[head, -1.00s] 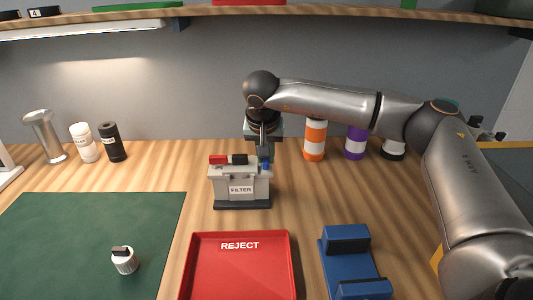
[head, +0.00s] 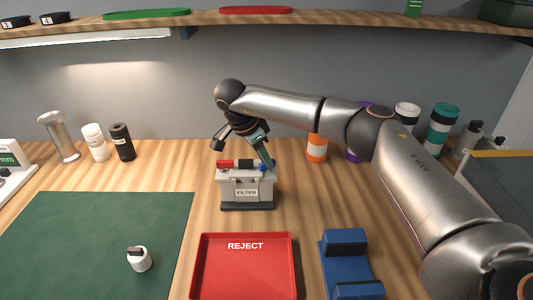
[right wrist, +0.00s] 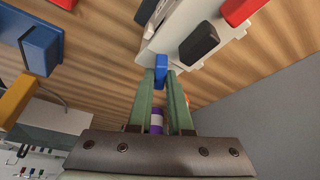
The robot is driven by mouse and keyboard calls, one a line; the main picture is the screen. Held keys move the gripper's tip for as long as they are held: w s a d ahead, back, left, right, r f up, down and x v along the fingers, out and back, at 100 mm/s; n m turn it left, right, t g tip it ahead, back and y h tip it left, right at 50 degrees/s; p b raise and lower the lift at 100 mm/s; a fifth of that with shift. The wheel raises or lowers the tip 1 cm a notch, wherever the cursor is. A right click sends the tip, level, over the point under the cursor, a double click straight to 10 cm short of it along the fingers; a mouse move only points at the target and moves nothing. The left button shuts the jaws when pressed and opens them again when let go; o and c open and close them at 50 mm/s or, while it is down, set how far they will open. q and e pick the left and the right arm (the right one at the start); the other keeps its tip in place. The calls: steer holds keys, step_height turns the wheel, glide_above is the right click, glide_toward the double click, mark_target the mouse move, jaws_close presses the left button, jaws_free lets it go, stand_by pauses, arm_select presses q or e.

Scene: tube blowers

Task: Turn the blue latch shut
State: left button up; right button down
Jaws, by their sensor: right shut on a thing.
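The grey FILTER box (head: 247,192) stands on the wooden bench behind the red tray. On its top are a red latch (head: 225,164), a black latch (head: 246,164) and, at the right end, the blue latch (head: 262,168). My right gripper (head: 269,166) leans over the box, its fingers slanting down to the right. In the right wrist view, its green fingers (right wrist: 161,76) are shut on the blue latch (right wrist: 161,64). The black latch (right wrist: 198,43) and red latch (right wrist: 240,8) lie beside it there. The fingers partly hide the blue latch in the head view. My left gripper is out of view.
A red REJECT tray (head: 244,284) lies in front of the box. A blue holder (head: 349,268) is right of it. An orange-and-white bottle (head: 317,148) stands behind, right of the gripper.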

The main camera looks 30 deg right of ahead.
steer(key=m, duration=0.1)
steer(key=m+g+p, duration=0.1)
steer(key=shift+w+r+m, duration=0.15)
steer(key=shift+w+m, duration=0.1)
steer(key=shift+m, duration=0.15)
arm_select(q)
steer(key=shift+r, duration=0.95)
arm_select(e)
steer(key=shift+w+d+m+g+y, duration=0.15)
steer(key=shift+m+g+y, duration=0.3)
steer(key=shift+m, duration=1.05)
steer(key=c, duration=0.8)
jaws_free()
steer(key=shift+c, duration=0.2)
arm_select(q)
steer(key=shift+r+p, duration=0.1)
steer(key=shift+p, duration=0.25)
